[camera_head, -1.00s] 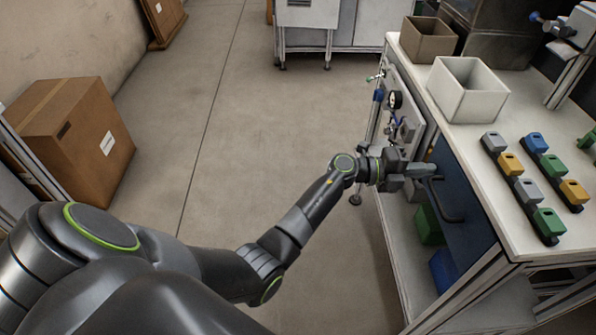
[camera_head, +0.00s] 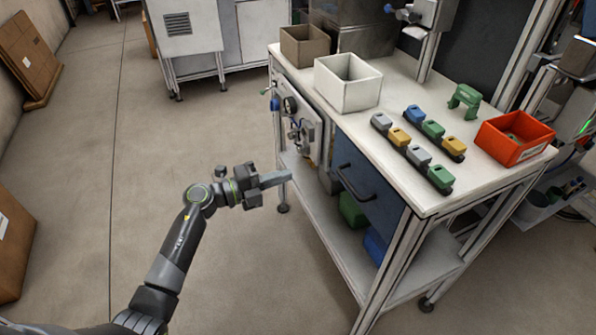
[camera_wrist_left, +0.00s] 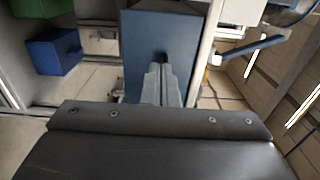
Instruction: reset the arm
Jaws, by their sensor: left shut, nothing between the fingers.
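My left gripper (camera_head: 281,178) is shut and empty. In the head view it is held out over the floor, to the left of the workbench and apart from it. In the left wrist view the two grey fingers (camera_wrist_left: 163,84) lie together, in line with the blue drawer (camera_wrist_left: 150,35). The blue drawer (camera_head: 367,186) with its dark handle (camera_head: 352,184) is under the bench top and looks closed in the head view. My right gripper is not in view.
The workbench top (camera_head: 395,190) carries a brown bin (camera_head: 303,46), a white bin (camera_head: 347,85), two rows of coloured blocks (camera_head: 412,155) and a red bin (camera_head: 514,137). Green (camera_head: 353,208) and blue (camera_head: 376,245) bins sit on the lower shelf. Open floor (camera_head: 150,120) lies left of the bench.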

